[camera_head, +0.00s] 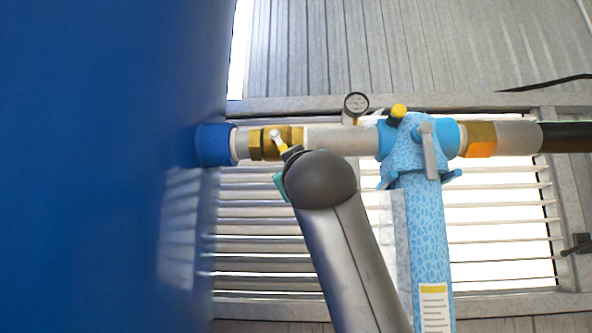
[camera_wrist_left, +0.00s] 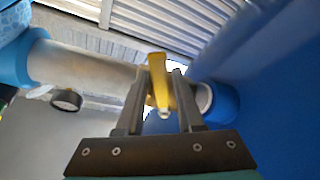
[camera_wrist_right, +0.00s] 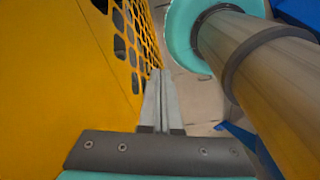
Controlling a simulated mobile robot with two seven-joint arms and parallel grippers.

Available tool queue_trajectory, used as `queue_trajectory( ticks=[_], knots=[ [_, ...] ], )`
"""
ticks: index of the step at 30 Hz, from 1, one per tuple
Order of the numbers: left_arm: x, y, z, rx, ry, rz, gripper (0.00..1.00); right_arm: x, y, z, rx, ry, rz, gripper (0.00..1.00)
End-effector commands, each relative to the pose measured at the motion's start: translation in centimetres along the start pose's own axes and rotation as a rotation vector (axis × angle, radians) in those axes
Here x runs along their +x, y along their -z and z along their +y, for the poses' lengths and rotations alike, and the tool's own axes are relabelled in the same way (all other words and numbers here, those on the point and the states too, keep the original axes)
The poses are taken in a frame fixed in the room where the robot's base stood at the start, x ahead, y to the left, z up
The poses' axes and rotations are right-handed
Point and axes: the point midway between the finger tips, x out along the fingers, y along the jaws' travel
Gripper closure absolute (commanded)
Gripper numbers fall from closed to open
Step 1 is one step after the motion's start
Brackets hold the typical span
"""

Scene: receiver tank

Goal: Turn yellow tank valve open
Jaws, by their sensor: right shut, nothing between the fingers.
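The yellow valve handle (camera_head: 281,145) sits on a brass valve (camera_head: 262,142) in the pipe beside the blue tank (camera_head: 90,160). In the left wrist view the handle (camera_wrist_left: 158,82) stands between the two fingers of my left gripper (camera_wrist_left: 161,72). The fingers are apart with gaps beside the handle, nearer on the left finger. In the head view my left arm comes up from below and hides most of its gripper. My right gripper (camera_wrist_right: 159,72) is shut and empty, away from the valve, and shows only in the right wrist view.
A pressure gauge (camera_head: 356,104) rises from the grey pipe (camera_head: 338,140). A light blue patterned fitting (camera_head: 418,160) with a grey lever (camera_head: 429,152) stands to the right. In the right wrist view a yellow perforated panel (camera_wrist_right: 70,80) is close to the right fingers.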

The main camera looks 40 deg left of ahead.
Motion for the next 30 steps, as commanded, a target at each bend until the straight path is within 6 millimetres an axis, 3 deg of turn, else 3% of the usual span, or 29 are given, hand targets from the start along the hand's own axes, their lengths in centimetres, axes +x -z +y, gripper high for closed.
queue_trajectory(
  ticks=[3,14,17,30],
  knots=[
    [0.0,0.0,0.0,0.000,0.001,0.000,0.49,0.0,0.1,0.0,0.000,0.000,0.002,1.00],
    [-0.7,-0.1,-0.1,0.000,0.000,0.000,0.49,0.4,0.2,0.0,0.000,-0.001,0.004,1.00],
    [-2.0,-0.2,-0.1,-0.002,-0.001,0.000,0.49,1.1,0.1,0.0,0.000,-0.001,0.004,1.00],
    [-12.1,-0.2,-0.2,-0.001,0.000,0.003,0.49,5.2,-0.2,0.0,0.000,-0.001,0.005,1.00]
  ],
)
